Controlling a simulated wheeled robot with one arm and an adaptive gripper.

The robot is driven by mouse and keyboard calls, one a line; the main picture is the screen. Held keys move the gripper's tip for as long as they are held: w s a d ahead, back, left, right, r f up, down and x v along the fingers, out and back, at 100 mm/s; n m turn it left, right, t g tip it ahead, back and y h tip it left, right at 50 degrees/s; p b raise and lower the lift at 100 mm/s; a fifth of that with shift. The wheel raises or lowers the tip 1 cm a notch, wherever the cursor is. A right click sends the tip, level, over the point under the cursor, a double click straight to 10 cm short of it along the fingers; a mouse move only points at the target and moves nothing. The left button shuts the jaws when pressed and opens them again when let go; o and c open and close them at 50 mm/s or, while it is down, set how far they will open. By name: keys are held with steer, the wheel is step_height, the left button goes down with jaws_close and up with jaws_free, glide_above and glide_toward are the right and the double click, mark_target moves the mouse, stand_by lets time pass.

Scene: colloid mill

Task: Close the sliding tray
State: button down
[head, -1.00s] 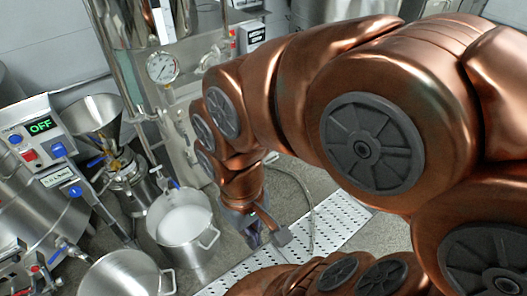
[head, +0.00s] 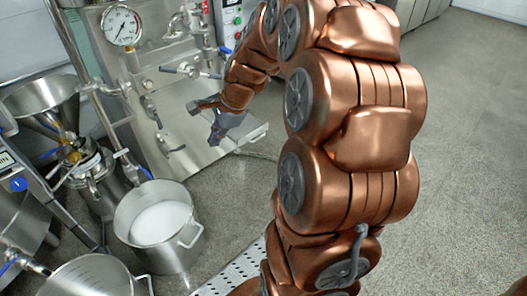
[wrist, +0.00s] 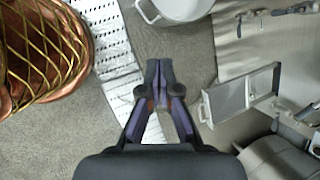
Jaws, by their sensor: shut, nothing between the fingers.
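The sliding tray (head: 250,134) is a flat, light metal tray that sticks out from the lower part of the steel machine's front panel. In the wrist view the tray (wrist: 240,94) lies to the right of my fingers, with its end plate facing them. My gripper (head: 207,116) is in front of the panel, at the tray's left in the head view, and partly covers the tray. In the wrist view my gripper (wrist: 159,68) has its fingertips together, empty, and apart from the tray.
A steel pot with white content (head: 160,222) stands left of my arm, with another pot (head: 95,278) nearer. Valves and a pressure gauge (head: 122,25) are on the machine above. A perforated white floor strip (wrist: 105,40) runs beside the pot. Floor at the right is clear.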

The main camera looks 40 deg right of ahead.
steer(key=w+d+f+m+t+h+b, duration=0.15)
steer(key=d+f+m+b, duration=0.6)
steer(key=d, duration=0.75)
steer(key=w+d+f+m+t+h+b, duration=0.15)
steer(key=d+f+m+b, duration=0.35)
steer(key=d+f+m, duration=0.65)
steer(key=w+d+f+n+b, duration=0.3)
steer(key=w+f+b, duration=0.2)
steer(key=w+f, duration=0.2)
steer(key=shift+w+n+t, duration=0.3)
steer(key=shift+w+t, duration=0.1)
steer(key=shift+w, duration=0.65)
steer(key=shift+r, duration=0.15)
